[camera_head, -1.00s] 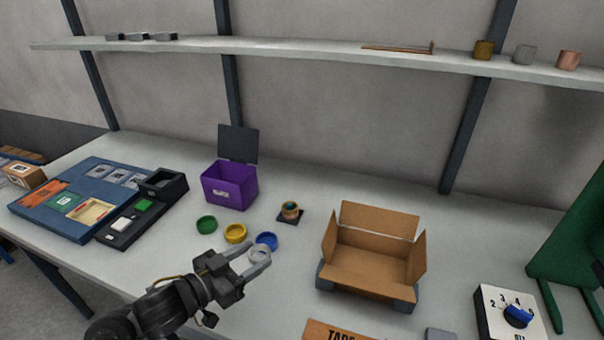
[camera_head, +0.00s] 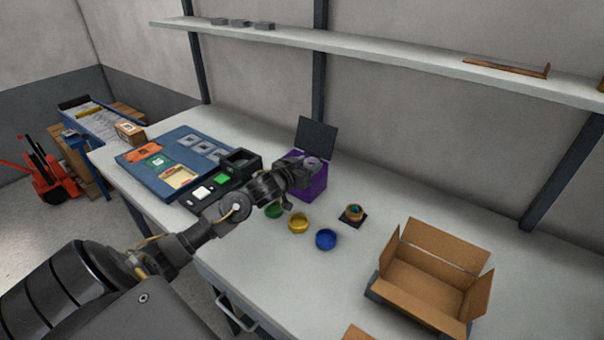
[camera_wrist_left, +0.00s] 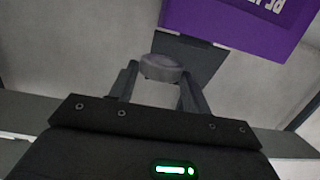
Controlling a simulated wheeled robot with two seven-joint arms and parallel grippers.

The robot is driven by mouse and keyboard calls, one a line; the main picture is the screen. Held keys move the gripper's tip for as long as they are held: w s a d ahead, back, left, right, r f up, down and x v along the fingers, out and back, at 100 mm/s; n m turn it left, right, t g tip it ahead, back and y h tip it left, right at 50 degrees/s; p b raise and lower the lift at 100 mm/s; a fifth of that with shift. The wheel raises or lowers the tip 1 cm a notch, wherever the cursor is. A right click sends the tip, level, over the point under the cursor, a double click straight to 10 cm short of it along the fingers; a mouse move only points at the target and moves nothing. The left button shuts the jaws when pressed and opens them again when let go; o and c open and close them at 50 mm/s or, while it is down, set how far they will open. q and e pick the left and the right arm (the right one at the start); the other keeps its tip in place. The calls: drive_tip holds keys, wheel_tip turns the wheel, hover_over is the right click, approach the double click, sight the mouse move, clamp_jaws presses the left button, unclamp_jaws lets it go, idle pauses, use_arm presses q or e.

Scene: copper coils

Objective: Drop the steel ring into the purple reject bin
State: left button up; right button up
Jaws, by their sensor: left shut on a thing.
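My left gripper (camera_head: 308,172) is shut on a grey steel ring (camera_head: 313,163), which shows at the top of the purple reject bin (camera_head: 313,188). In the left wrist view the ring (camera_wrist_left: 161,67) sits between the two fingertips (camera_wrist_left: 158,80). The purple bin (camera_wrist_left: 235,22) fills the top right of that view, with a white label partly cut off. The bin's dark lid (camera_head: 317,136) stands open behind it. My forearm and gripper hide the bin's left side. I cannot tell whether the ring is above the opening or in front of it. My right gripper is not in view.
Green (camera_head: 274,211), yellow (camera_head: 298,223) and blue (camera_head: 326,239) rings lie on the table in front of the bin. A copper coil on a dark pad (camera_head: 353,214) and an open cardboard box (camera_head: 428,285) are to the right. A blue board (camera_head: 172,160) is left.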

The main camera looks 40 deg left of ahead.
use_arm(q)
drive_tip(key=w+a+r+n+y, duration=0.2)
drive_tip(key=w+a+r+y, duration=0.1)
drive_tip(key=a, duration=0.5)
wheel_tip(320, 180, down, 6)
drive_tip(key=b, duration=0.6)
drive_tip(key=shift+s+f, duration=0.15)
drive_tip(key=shift+s, duration=0.05)
drive_tip(key=shift+d, duration=0.15)
drive_tip(key=o, duration=1.1)
drive_tip(key=shift+o, duration=0.2)
drive_tip(key=b+v, duration=0.1)
drive_tip(key=v, duration=1)
